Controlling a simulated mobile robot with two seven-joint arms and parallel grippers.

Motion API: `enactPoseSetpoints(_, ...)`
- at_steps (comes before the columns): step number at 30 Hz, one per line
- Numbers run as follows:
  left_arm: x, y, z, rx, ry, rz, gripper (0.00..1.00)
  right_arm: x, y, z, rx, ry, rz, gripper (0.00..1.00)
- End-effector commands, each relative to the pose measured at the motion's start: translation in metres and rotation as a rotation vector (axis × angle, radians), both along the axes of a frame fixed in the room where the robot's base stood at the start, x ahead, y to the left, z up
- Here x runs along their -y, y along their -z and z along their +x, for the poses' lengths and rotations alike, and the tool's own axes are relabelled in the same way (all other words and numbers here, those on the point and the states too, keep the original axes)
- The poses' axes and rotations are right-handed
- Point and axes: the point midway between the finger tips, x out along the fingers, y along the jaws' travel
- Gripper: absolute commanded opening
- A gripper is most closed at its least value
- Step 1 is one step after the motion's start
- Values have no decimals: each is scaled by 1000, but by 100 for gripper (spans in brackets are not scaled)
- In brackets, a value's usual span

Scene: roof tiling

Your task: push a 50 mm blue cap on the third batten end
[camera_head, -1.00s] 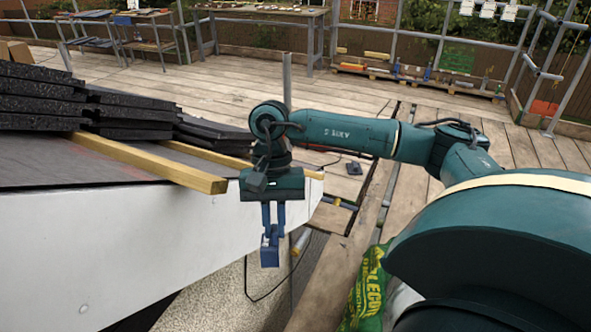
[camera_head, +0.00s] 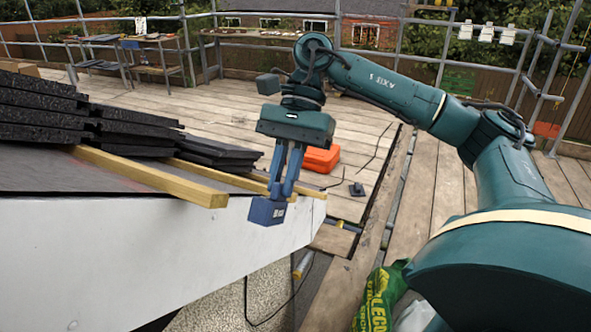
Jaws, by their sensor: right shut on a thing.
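My right gripper (camera_head: 279,194) points down and is shut on a blue cap (camera_head: 266,212). The cap is a small box with a pale label and hangs in front of the white roof edge board. A near wooden batten (camera_head: 150,176) lies on the dark roof, and its bare square end sticks out past the edge at left of the cap. A farther batten (camera_head: 222,175) runs behind my fingers, and its end shows just right of them. I cannot tell whether the cap touches anything. My left gripper is out of view.
Stacks of black tiles (camera_head: 40,120) lie on the roof at left. The white edge board (camera_head: 130,250) drops below the battens. An orange case (camera_head: 321,159) stands on the deck behind my gripper. A green bag (camera_head: 378,300) lies below my arm. Benches stand at the back.

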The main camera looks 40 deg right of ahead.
Motion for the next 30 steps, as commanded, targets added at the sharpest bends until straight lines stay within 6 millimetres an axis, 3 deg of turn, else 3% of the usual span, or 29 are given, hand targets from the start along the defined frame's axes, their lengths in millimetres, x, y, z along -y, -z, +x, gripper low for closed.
enactPoseSetpoints(8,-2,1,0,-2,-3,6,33,-14,10,15,0,-1,-1,0)
enactPoseSetpoints(21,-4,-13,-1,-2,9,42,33,-27,8,48,1,0,1,0)
enactPoseSetpoints(30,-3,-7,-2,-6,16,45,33,-29,10,51,1,-1,-1,0)
